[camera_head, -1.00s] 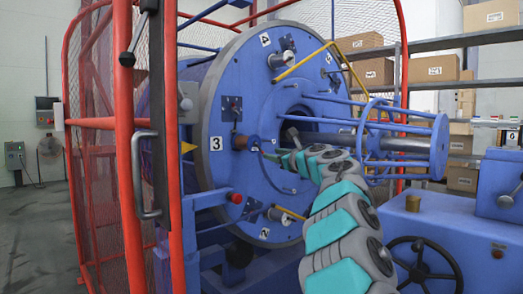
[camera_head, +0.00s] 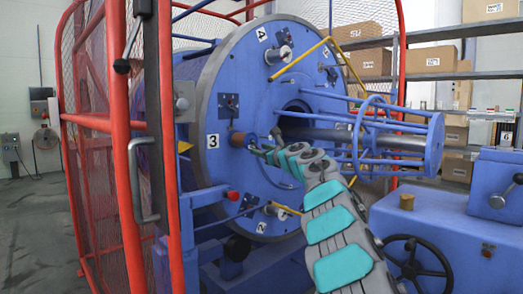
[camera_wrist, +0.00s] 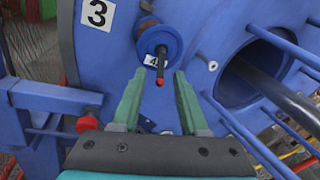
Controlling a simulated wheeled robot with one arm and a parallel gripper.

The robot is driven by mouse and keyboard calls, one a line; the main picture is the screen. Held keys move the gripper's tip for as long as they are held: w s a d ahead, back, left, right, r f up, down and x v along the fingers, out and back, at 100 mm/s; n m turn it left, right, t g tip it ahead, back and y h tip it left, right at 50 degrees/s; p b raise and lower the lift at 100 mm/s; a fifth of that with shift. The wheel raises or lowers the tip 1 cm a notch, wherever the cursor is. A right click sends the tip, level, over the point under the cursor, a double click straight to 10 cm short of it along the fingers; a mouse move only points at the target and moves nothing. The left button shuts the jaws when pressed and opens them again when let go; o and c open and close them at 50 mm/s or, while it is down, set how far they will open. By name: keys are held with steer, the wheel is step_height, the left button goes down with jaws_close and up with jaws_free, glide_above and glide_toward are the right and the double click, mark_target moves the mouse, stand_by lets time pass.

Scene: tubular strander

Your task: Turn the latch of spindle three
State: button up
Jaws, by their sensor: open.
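The number 3 label (camera_head: 212,141) sits on the blue disc face, left of a brownish spindle end (camera_head: 238,139). In the wrist view, the label (camera_wrist: 98,14) is at upper left. Right of it, a round blue hub (camera_wrist: 170,37) carries a dark latch handle (camera_wrist: 161,62) with a red tip, pointing down. My gripper (camera_wrist: 158,76) is open, with its green fingers on either side of the red tip in the picture. I cannot tell whether they touch it. In the head view, my gripper (camera_head: 256,150) is just right of and below the spindle end.
A red knob (camera_wrist: 87,123) on a blue arm is left of my gripper. A dark shaft (camera_wrist: 262,88) leaves the central opening at right, beside blue bars. The red cage frame (camera_head: 125,150) stands at left. A blue machine with a handwheel (camera_head: 417,262) is at right.

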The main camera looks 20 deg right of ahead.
steer(key=shift+c, duration=0.2)
jaws_close()
steer(key=shift+f+b, duration=0.25)
steer(key=shift+b, duration=0.25)
steer(key=t+b, duration=0.2)
steer(key=b, duration=0.3)
steer(key=w+f+m+t+b, duration=0.1)
steer(key=b, duration=0.4)
steer(key=f+m+t+b, duration=0.1)
steer(key=t+b, duration=0.1)
steer(key=b, duration=0.2)
steer(key=shift+w+a+t+b, duration=0.25)
steer(key=shift+a+t+b, duration=0.05)
steer(key=shift+b, duration=0.1)
steer(key=shift+r, duration=0.1)
